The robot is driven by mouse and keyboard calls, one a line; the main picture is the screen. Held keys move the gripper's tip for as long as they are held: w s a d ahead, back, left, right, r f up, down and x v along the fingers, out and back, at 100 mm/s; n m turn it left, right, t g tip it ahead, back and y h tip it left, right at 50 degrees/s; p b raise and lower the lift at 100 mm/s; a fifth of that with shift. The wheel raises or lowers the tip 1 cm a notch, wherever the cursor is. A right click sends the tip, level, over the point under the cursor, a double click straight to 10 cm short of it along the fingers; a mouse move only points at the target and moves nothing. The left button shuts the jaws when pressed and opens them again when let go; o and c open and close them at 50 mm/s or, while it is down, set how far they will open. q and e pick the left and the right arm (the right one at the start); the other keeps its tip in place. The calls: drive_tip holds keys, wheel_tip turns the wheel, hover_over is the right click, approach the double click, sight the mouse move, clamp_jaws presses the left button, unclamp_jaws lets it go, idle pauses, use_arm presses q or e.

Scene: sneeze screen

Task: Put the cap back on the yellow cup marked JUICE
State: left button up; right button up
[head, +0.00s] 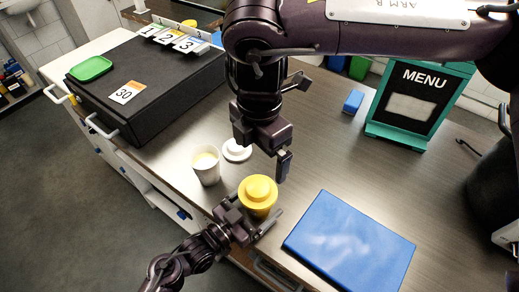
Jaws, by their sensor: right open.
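The yellow cup (263,213) stands near the table's front edge. A yellow cap (258,188) with a round knob sits on top of it; I cannot tell how firmly it is seated. No JUICE marking is readable from here. My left gripper (250,211) is low at the cup's front, with its fingers on either side of the cup and seemingly closed against it. My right gripper (263,152) is open and empty, above and behind the yellow cap. Part of the cup is hidden by the cap and the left gripper.
An uncapped white cup (206,167) with pale contents stands to the left, a white lid (237,151) behind it. A blue mat (350,245) lies at the right. A black case (150,85), a MENU stand (418,95) and a small blue block (353,101) stand farther back.

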sight(248, 212)
use_arm(q)
drive_tip(key=shift+s+a+f, duration=0.1)
drive_tip(key=shift+s+a, duration=0.2)
drive_tip(key=shift+a, duration=0.05)
drive_tip(key=b+v, duration=0.2)
drive_tip(key=v, duration=0.4)
drive_tip(key=shift+s+a, duration=0.3)
drive_tip(key=shift+a, duration=0.05)
